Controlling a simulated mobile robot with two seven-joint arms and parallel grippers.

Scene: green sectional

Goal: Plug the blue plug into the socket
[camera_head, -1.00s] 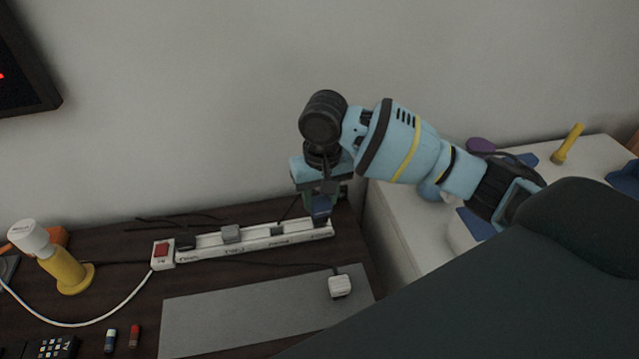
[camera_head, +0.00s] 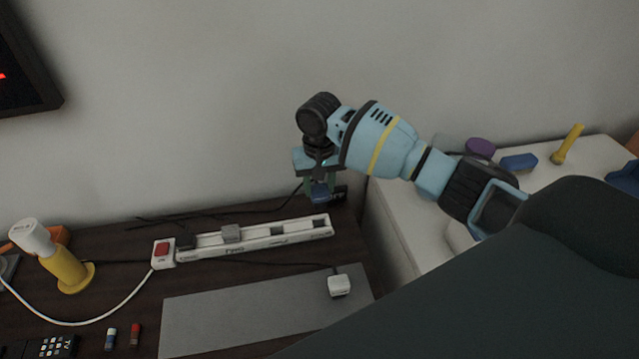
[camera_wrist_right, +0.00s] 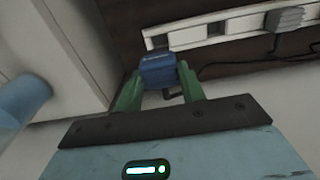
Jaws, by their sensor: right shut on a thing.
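My right gripper (camera_head: 320,188) is shut on the blue plug (camera_head: 321,193), close to the far right end of the white power strip (camera_head: 255,245). In the right wrist view the blue plug (camera_wrist_right: 157,70) sits between the green fingertips, and the strip (camera_wrist_right: 230,27) lies just beyond it. The plug appears apart from the strip; its pins are hidden. A grey plug (camera_head: 231,233) and a dark plug (camera_head: 185,240) occupy the strip's left part. Open sockets show on its right part. My left gripper is out of view.
A white plug (camera_head: 340,285) rests on the grey mat (camera_head: 240,318) in front of the strip. A white cabinet (camera_head: 395,235) adjoins on the right. Cables run behind the strip, and the wall is close behind.

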